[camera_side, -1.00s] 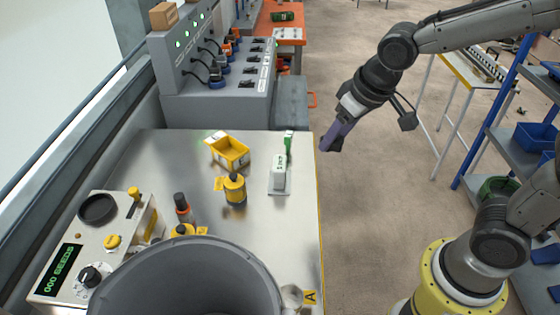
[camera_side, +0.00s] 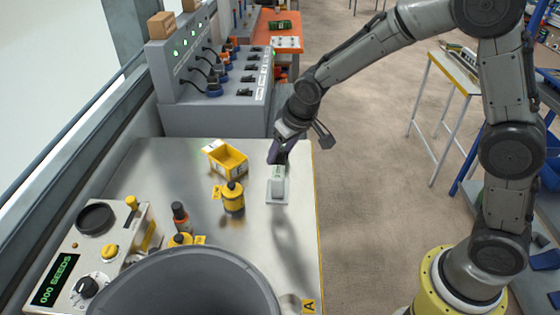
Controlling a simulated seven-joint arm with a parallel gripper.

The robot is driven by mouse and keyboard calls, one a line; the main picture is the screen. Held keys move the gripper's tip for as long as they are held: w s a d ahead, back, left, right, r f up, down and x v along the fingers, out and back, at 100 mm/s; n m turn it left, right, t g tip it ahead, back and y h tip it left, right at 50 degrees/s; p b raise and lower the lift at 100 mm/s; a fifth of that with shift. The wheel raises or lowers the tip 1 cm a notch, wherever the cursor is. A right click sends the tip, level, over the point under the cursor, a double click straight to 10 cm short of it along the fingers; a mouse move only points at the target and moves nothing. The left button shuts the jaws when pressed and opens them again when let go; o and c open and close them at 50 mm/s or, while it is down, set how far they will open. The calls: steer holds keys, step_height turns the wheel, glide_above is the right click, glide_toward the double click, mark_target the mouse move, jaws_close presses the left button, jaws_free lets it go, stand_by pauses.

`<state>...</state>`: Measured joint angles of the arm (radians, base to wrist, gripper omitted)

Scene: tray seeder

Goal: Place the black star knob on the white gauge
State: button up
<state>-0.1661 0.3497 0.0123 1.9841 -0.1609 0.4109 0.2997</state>
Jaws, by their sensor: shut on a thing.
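The white gauge (camera_side: 277,184) stands upright on a small grey plate on the steel table, near its right edge. My gripper (camera_side: 275,160), with dark purple fingers, points down at the gauge's top and back. It is shut on a small dark thing, taken as the black star knob, which the fingers mostly hide. I cannot tell whether the fingers or the knob touch the gauge. The green part behind the gauge is hidden by my gripper.
A yellow bin (camera_side: 229,160) and a yellow-black bottle (camera_side: 232,198) stand left of the gauge. The seeder panel (camera_side: 61,279) and a big grey bowl (camera_side: 185,270) fill the front left. A grey console (camera_side: 217,105) stands behind. The table's right side is clear.

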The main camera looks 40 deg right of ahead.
mark_target(282, 157)
steer(key=shift+w+f, duration=0.15)
steer(key=shift+f, duration=1.6)
steer(key=shift+f, duration=0.15)
steer(key=o, duration=1.4)
steer(key=shift+c, duration=0.2)
steer(key=v, duration=1.2)
steer(key=s+d+r, duration=0.2)
steer(key=s+d, duration=0.1)
steer(key=s, duration=0.9)
steer(key=s+d+r+t, duration=0.1)
steer(key=s+d+r, duration=0.2)
steer(key=s, duration=1)
steer(key=shift+s+d, duration=0.15)
steer(key=shift+s, duration=0.1)
